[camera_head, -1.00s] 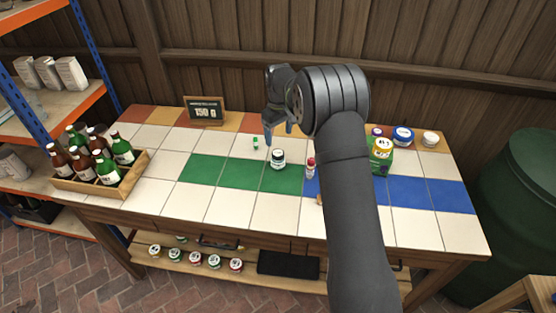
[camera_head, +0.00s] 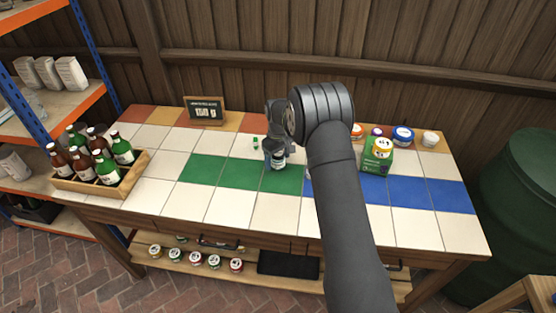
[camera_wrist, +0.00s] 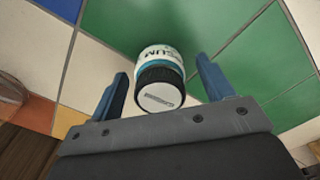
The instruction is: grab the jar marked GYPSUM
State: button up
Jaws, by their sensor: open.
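The jar (camera_wrist: 160,75) has a black lid and a white and teal label whose readable letters end in "SUM". In the head view the jar (camera_head: 279,158) stands on the green tiles of the table. My gripper (camera_wrist: 160,90) is open, with one blue finger on each side of the jar and a gap visible on both sides. In the head view my gripper (camera_head: 272,148) is down at the jar and hides part of it.
A wooden crate of bottles (camera_head: 140,168) stands at the left. A sign (camera_head: 206,111) is at the back. A green box (camera_head: 377,158) and several lidded jars stand to the right. A small green item (camera_head: 255,142) lies left of my gripper.

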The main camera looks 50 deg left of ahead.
jog(key=c, duration=1)
jog(key=shift+c, duration=0.7)
jog(key=shift+r, duration=0.2)
